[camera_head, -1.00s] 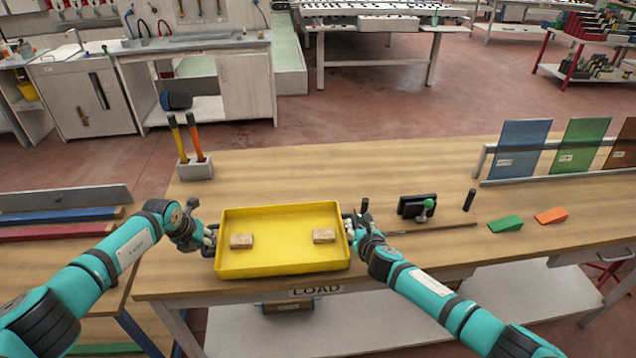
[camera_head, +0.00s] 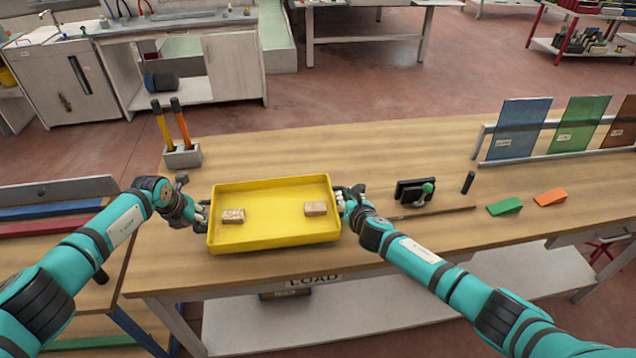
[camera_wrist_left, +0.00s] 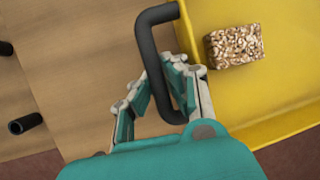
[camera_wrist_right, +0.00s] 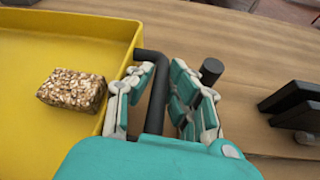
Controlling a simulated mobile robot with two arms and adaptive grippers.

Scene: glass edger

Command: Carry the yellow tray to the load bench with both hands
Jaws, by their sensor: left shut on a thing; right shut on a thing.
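The yellow tray (camera_head: 272,232) is level over the front part of the wooden load bench (camera_head: 330,155), above the LOAD label; I cannot tell whether it touches the top. Two brown speckled blocks lie in it, the left block (camera_head: 233,216) and the right block (camera_head: 315,208). My left gripper (camera_head: 203,212) is shut on the tray's black left handle (camera_wrist_left: 165,65). My right gripper (camera_head: 343,198) is shut on the tray's black right handle (camera_wrist_right: 156,95). The left block shows in the left wrist view (camera_wrist_left: 235,46), the right block in the right wrist view (camera_wrist_right: 72,90).
A grey holder (camera_head: 182,157) with two orange-handled tools stands behind the tray. Coloured glass panes (camera_head: 520,128) stand at the back right.

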